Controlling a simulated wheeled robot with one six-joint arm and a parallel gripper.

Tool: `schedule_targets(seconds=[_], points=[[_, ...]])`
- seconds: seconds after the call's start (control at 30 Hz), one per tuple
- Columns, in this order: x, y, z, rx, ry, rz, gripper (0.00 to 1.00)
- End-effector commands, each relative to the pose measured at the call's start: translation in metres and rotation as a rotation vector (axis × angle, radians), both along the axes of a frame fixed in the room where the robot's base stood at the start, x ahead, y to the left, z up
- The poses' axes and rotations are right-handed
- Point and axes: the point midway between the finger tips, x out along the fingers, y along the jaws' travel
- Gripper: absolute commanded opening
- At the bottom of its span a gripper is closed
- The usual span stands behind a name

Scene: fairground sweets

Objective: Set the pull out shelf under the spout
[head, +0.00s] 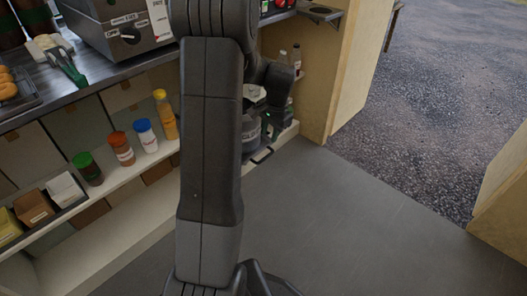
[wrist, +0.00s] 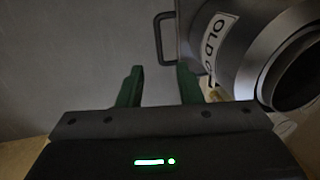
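The pull-out shelf shows in the head view as a low pale board (head: 285,137) at the cabinet's end, with a dark bar handle (head: 262,156) on its front. In the wrist view the black handle (wrist: 160,38) is just beyond my fingertips, nearer the right finger. My gripper (wrist: 160,78) is open, its two green fingers apart with nothing between them. A grey metal can (wrist: 233,45) with a white label reading "OLD O…" is close to the right finger; it also shows partly behind my arm in the head view (head: 250,132). I cannot make out the spout.
Bottles (head: 168,115) and jars stand on the low shelf at left, with small boxes (head: 33,207). A steel counter (head: 100,72) above holds a fryer-like unit (head: 125,30) and tongs (head: 68,65). Small bottles (head: 296,56) stand near the wooden end panel (head: 350,60). The grey floor (head: 340,220) is clear.

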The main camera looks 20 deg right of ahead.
Motion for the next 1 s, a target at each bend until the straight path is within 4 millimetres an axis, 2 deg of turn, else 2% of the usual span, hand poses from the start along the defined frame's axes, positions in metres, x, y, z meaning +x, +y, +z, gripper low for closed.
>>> schedule_targets(seconds=[0.03,0.2,0.5,0.7,1.0], points=[[0.001,0.001,-0.014,0.001,0.003,0.000,0.32],[0.007,0.004,-0.052,0.003,0.004,0.001,0.32],[0.017,0.007,-0.103,0.001,0.002,0.000,0.32],[0.019,0.008,-0.116,0.001,0.000,0.000,0.32],[0.020,0.008,-0.117,0.000,0.000,0.000,0.32]])
